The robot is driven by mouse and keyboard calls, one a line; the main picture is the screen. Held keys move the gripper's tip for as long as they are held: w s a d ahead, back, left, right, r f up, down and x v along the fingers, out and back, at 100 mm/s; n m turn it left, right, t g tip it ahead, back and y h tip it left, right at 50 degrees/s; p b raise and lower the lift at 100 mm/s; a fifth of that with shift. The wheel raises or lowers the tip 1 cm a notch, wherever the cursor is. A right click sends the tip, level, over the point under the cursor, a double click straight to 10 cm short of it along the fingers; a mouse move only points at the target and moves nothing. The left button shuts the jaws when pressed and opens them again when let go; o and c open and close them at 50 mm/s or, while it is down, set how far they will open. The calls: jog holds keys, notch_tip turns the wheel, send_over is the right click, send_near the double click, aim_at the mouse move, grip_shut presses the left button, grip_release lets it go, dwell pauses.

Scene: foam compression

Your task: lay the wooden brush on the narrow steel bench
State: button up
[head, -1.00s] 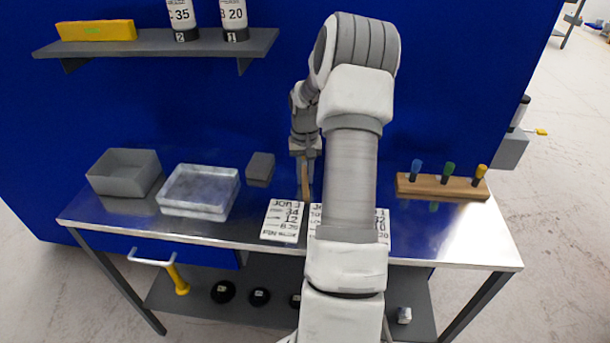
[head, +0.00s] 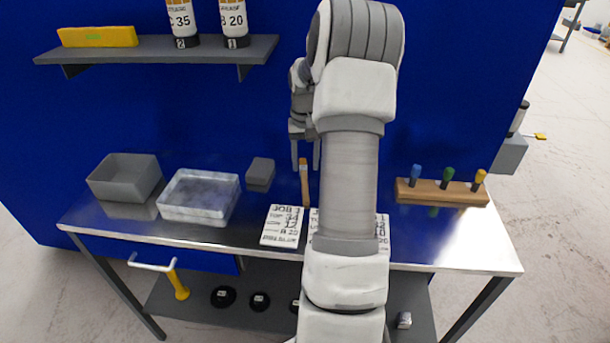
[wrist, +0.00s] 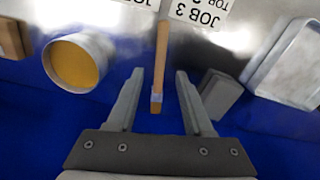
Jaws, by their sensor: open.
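The wooden brush (head: 304,184) lies on the narrow steel bench (head: 455,237), its handle pointing toward the front edge near the job cards. In the wrist view the brush (wrist: 161,55) runs down from the top, with its banded end between and beyond the fingertips. My gripper (head: 305,163) is open and empty above the back end of the brush. In the wrist view both fingers of my gripper (wrist: 160,74) are spread wide, one on each side of the brush, with a gap to it on both sides.
Left of the brush are a grey block (head: 260,172), a clear tray (head: 199,196) and a grey bin (head: 125,177). Job cards (head: 282,226) lie in front. A round tin (wrist: 78,62) and a screwdriver rack (head: 440,193) are on the other side. A shelf (head: 155,48) hangs above.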

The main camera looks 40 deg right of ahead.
notch_tip(320, 180, up, 10)
jog(key=p, duration=0.1)
dwell(0.6)
